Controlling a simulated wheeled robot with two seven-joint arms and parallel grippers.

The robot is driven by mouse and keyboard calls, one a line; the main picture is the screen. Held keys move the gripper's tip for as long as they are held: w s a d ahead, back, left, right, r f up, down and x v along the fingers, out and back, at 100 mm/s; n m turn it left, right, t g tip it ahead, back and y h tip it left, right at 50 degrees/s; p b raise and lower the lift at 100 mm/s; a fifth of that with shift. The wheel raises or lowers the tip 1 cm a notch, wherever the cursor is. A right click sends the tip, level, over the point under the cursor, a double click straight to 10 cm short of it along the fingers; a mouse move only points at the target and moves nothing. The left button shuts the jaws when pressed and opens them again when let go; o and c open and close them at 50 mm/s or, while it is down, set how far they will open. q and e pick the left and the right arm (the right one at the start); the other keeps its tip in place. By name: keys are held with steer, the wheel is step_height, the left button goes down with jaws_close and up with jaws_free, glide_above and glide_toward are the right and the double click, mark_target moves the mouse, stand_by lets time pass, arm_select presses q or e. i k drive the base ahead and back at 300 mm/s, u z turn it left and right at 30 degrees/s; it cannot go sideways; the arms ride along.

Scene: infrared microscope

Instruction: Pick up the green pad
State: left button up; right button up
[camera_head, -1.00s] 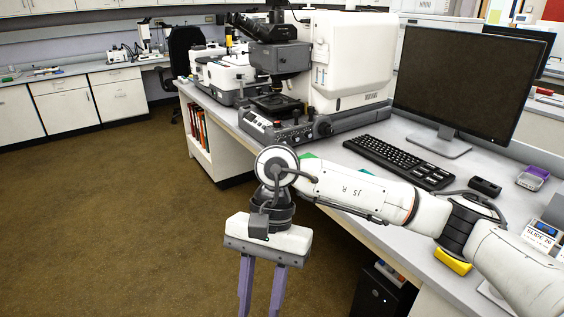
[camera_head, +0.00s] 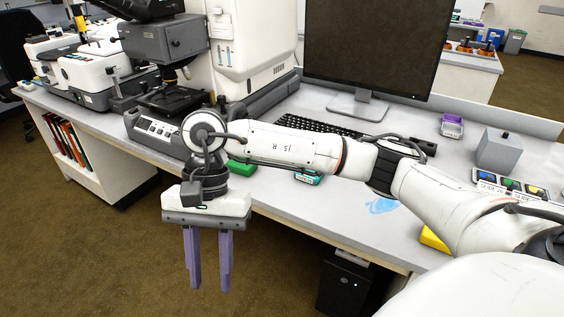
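A green object (camera_head: 240,167), which may be the green pad, lies on the desk's front part and is partly hidden by my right arm. A smaller green piece (camera_head: 511,185) sits in a labelled tray at the right, between a blue and a yellow piece. My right gripper (camera_head: 209,288) hangs with its purple fingers pointing down in front of the desk edge, over the floor. Its fingers are apart with nothing between them. It is below and left of the green object, not touching it. My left gripper is not in view.
The desk (camera_head: 345,225) holds a microscope (camera_head: 165,50), a monitor (camera_head: 375,45), a keyboard (camera_head: 320,125), a teal item (camera_head: 308,178), a purple-lined box (camera_head: 452,126) and a grey block (camera_head: 498,150). A yellow object (camera_head: 433,239) lies near the front edge. A dark computer case (camera_head: 343,283) stands under the desk.

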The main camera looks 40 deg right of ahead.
mark_target(235, 167)
steer(key=z, duration=0.85)
steer(key=i, duration=1.55)
steer(key=u, duration=0.2)
